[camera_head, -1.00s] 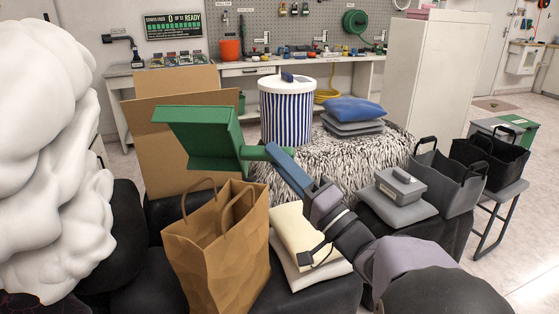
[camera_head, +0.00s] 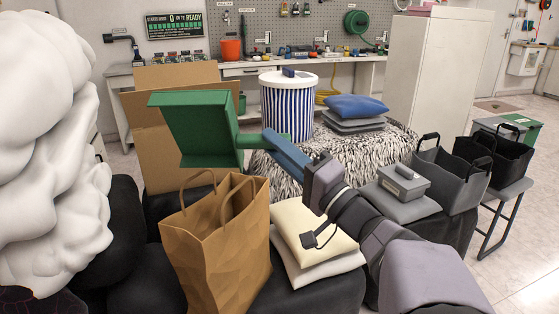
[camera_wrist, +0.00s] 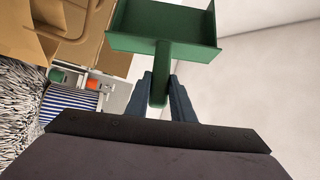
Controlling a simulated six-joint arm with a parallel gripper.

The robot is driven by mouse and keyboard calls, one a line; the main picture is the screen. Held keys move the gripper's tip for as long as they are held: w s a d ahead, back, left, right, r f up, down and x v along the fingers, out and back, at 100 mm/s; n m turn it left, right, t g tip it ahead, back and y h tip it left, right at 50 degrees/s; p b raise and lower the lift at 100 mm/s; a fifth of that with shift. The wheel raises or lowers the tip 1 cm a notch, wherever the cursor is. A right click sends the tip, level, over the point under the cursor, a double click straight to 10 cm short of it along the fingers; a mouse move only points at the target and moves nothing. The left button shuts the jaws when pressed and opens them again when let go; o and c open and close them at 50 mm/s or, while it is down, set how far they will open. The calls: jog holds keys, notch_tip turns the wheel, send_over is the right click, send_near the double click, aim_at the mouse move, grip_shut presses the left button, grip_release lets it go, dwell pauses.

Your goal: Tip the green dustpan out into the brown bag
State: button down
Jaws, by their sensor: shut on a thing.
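The green dustpan (camera_head: 205,132) is held in the air above and slightly behind the brown bag, tilted. My gripper (camera_head: 268,140) is shut on its handle; in the wrist view the blue fingers (camera_wrist: 161,95) close on both sides of the green handle, and the dustpan (camera_wrist: 165,30) extends beyond them. The brown paper bag (camera_head: 225,255) stands upright and open below, with two loop handles, on a dark surface. The bag's inside is mostly hidden.
A striped bin (camera_head: 288,110) stands on a shaggy ottoman behind my arm. Cream cushions (camera_head: 310,245) lie right of the bag. A white billowy mass (camera_head: 45,150) fills the left side. An open cardboard box (camera_head: 165,150) stands behind the dustpan.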

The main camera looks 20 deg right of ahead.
jog(key=shift+w+d+f+m+h+b, duration=0.15)
jog(key=shift+m+h+b, duration=0.3)
jog(key=shift+b, duration=0.8)
jog(key=shift+d+r+m+h+b, duration=0.35)
jog(key=shift+r+m+h+b, duration=0.3)
jog(key=shift+b, duration=0.45)
jog(key=shift+d+r+m, duration=0.1)
jog(key=shift+r+m, duration=0.2)
jog(key=shift+w+r+p, duration=0.1)
jog(key=shift+r+p, duration=0.1)
jog(key=shift+p, duration=0.5)
